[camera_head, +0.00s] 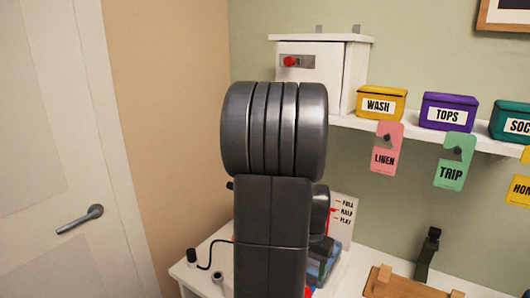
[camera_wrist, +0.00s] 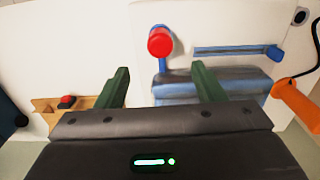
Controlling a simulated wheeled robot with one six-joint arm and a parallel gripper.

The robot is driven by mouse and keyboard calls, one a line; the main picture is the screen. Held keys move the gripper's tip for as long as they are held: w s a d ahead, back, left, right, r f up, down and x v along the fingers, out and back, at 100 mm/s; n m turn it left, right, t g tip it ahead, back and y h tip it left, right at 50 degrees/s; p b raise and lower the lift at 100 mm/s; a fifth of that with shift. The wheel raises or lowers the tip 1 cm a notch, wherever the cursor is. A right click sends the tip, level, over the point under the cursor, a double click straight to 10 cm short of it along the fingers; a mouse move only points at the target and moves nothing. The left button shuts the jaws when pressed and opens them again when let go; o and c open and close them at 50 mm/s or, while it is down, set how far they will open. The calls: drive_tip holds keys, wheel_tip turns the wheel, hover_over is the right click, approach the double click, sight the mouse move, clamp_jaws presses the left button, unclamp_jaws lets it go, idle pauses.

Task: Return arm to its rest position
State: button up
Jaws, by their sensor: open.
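My gripper (camera_wrist: 160,69) shows in the wrist view with its two dark green fingers spread apart and nothing held between them. A red round knob (camera_wrist: 160,41) on a blue part and a blue-grey object (camera_wrist: 222,83) lie beyond the fingers; I cannot tell how far off they are. In the head view my thick grey arm stands upright in the middle and hides the gripper and part of the white table (camera_head: 205,262) behind it.
A white box (camera_head: 315,70) with a red knob and yellow, purple and teal bins (camera_head: 381,105) stand on a wall shelf. Pink and green tags (camera_head: 386,147) hang below. A wooden stand (camera_head: 400,285) is at lower right. A white door (camera_head: 45,150) is at left.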

wheel_tip(320, 180, down, 11)
drive_tip(key=shift+r, duration=0.4)
drive_tip(key=shift+f, duration=0.1)
drive_tip(key=shift+f, duration=0.15)
wheel_tip(320, 180, up, 13)
wheel_tip(320, 180, down, 13)
drive_tip(key=shift+r, duration=0.1)
wheel_tip(320, 180, up, 8)
drive_tip(key=p, duration=0.7)
idle(0.5)
